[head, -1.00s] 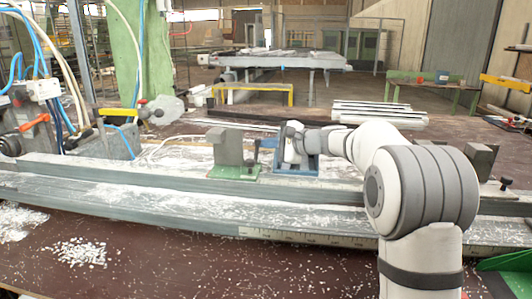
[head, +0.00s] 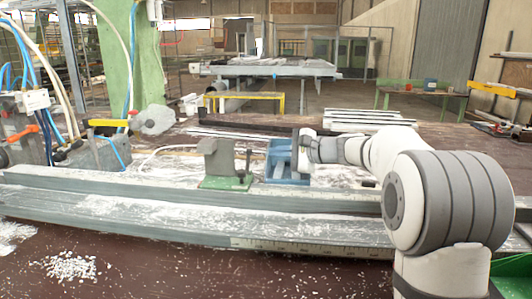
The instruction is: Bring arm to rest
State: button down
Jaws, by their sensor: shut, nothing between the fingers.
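My arm comes in from the right, with a large grey and white joint close to the camera. It reaches left along the bench to my gripper (head: 302,146), which is small and dark at the arm's end. My gripper is shut and empty. It is beside the right side of a blue clamp block (head: 281,162); I cannot tell whether they touch. The fingertips are too small and partly hidden to make out.
A grey block on a green base (head: 222,182) stands left of the blue block. A long metal profile rail (head: 130,212) crosses the bench. White chips (head: 70,267) lie at the front left. Hoses and an orange-handled clamp (head: 22,134) are at the left. Light bars (head: 365,118) lie behind my arm.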

jog(key=shift+s+d+r, duration=0.1)
jog(key=shift+s+d, duration=0.25)
jog(key=shift+d, duration=0.15)
jog(key=shift+r, duration=0.1)
jog(key=s+p, duration=0.1)
jog(key=s, duration=0.1)
jog(key=s+r+n+g+h+p, duration=0.1)
jog(key=s+p, duration=0.1)
jog(key=s+n+p, duration=0.1)
jog(key=s, duration=0.2)
jog(key=shift+a+r+g+h+p, duration=0.15)
jog(key=shift+r+g+h+p, duration=0.1)
jog(key=shift+g+h+p, duration=0.15)
jog(key=s+d+n+g+h+p, duration=0.1)
jog(key=s+d+n+h+p, duration=0.2)
jog(key=s, duration=0.7)
jog(key=s+d+n+g+h+p, duration=0.1)
jog(key=s+d+n+h+p, duration=0.2)
jog(key=s+p, duration=0.4)
jog(key=s+d+n+g+h+p, duration=0.1)
jog(key=s+d+n+h+p, duration=0.3)
jog(key=s, duration=1)
jog(key=shift+d+f+g+h+p, duration=0.3)
jog(key=shift+d+f+h+p, duration=0.15)
jog(key=shift+d, duration=0.75)
